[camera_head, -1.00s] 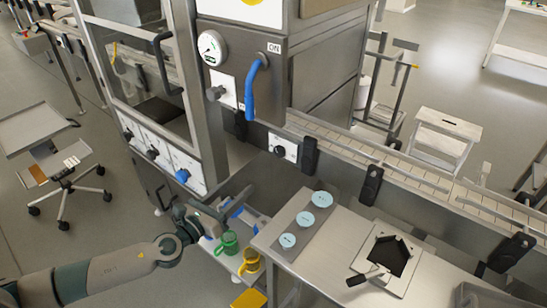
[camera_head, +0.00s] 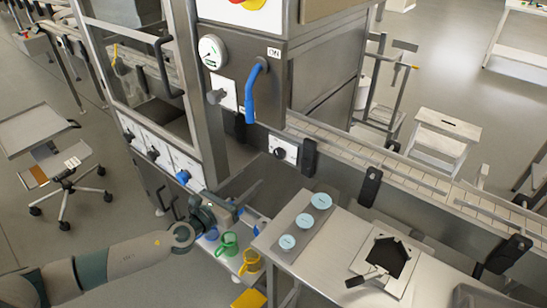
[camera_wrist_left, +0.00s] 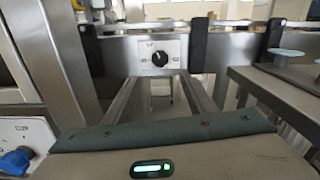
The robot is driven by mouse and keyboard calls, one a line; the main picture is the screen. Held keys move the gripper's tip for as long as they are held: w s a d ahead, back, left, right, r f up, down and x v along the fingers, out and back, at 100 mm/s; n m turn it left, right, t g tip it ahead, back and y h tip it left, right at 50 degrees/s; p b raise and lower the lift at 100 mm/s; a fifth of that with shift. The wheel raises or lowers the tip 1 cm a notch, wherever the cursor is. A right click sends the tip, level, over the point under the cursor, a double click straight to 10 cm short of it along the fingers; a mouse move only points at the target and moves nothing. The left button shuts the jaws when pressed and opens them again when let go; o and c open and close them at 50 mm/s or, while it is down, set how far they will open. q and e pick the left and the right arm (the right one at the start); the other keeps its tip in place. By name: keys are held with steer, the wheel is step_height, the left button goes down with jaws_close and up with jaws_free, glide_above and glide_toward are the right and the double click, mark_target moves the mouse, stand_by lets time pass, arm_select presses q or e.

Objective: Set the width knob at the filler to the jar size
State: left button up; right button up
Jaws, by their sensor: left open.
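A black knob (camera_head: 279,153) sits on a white plate on the side of the conveyor beside the filler. It also shows in the left wrist view (camera_wrist_left: 160,58), straight ahead between my fingers; its scale marks are too small to read. My left gripper (camera_head: 256,205) is open and empty, below and left of this knob and apart from it. In the left wrist view its two fingers (camera_wrist_left: 158,98) are spread and point toward the knob plate. My right gripper is not in view. No jar can be made out.
The filler cabinet carries a lever with a blue handle (camera_head: 250,95), a gauge (camera_head: 211,51) and a row of knobs ending in a blue one (camera_head: 183,177). A steel table (camera_head: 325,255) with pale blue discs is right.

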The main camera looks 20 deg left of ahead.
arm_select(q)
glide_toward(277, 156)
steer(key=w, duration=0.1)
steer(key=x, duration=0.3)
steer(key=p+x, duration=0.1)
steer(key=x, duration=0.2)
steer(key=shift+d+r, duration=0.15)
steer(key=shift+d, duration=0.15)
steer(key=shift+w+d, duration=0.1)
steer(key=shift+w, duration=0.3)
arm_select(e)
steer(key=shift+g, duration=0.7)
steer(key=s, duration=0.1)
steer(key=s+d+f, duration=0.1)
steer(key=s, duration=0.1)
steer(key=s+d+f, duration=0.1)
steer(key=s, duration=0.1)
arm_select(q)
steer(key=c, duration=1)
